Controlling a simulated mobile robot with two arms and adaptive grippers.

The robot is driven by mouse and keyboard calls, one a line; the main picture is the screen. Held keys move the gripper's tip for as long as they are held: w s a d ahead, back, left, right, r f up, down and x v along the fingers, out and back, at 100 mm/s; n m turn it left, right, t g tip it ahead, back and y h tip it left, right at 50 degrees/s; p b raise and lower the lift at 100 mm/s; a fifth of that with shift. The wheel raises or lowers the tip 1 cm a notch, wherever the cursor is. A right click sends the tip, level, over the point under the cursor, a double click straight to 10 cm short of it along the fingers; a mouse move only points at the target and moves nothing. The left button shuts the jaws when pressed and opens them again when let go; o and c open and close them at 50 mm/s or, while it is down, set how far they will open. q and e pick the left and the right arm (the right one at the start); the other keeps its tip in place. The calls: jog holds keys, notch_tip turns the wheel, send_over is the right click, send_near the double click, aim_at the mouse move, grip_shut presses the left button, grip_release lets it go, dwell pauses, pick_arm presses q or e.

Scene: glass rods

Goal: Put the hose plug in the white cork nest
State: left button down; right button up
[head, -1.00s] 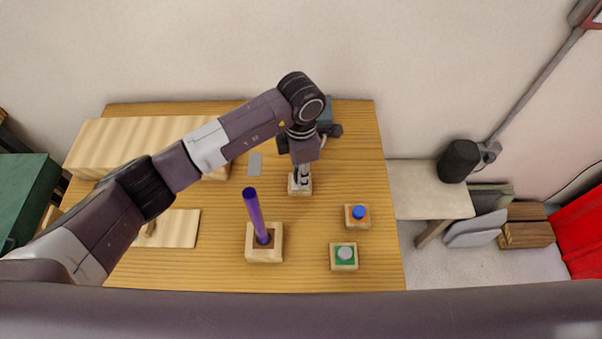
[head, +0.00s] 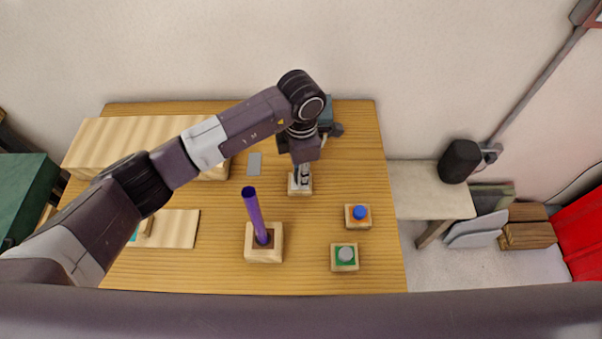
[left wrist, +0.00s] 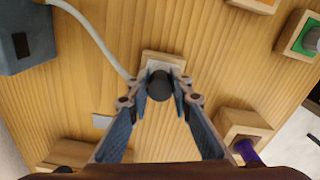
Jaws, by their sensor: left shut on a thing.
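The hose plug (left wrist: 160,86) is a dark, round-ended piece between the fingertips of my left gripper (left wrist: 160,92), which is shut on it. A pale hose (left wrist: 95,35) curves from a blue-grey box (left wrist: 25,35) towards it. The white cork nest (left wrist: 163,60) is a small wooden block with a whitish top, directly beneath the plug. In the head view the left gripper (head: 301,176) points down at this nest (head: 300,189). The fingers hide the plug there, and I cannot tell how deep it sits. My right gripper is not in view.
A purple rod (head: 254,212) stands tilted in a wooden block (head: 264,254) in front of the gripper. A blue-topped block (head: 358,216) and a green-topped block (head: 344,257) stand to the right. A grey patch (head: 253,164) lies left of the nest. Pale boards (head: 178,228) lie at left.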

pick_arm(q)
jog(key=shift+f+b, duration=0.3)
jog(key=shift+r, duration=0.35)
jog(key=shift+r+p, duration=0.4)
jog(key=shift+r, duration=0.1)
jog(key=shift+b, duration=0.3)
dwell(1.1)
jog(key=shift+f+b, duration=0.85)
jog(key=shift+r, duration=0.2)
jog(key=shift+r+p, duration=0.35)
jog(key=shift+r, duration=0.3)
jog(key=shift+b, duration=0.3)
dwell(0.9)
jog(key=shift+f+b, duration=0.8)
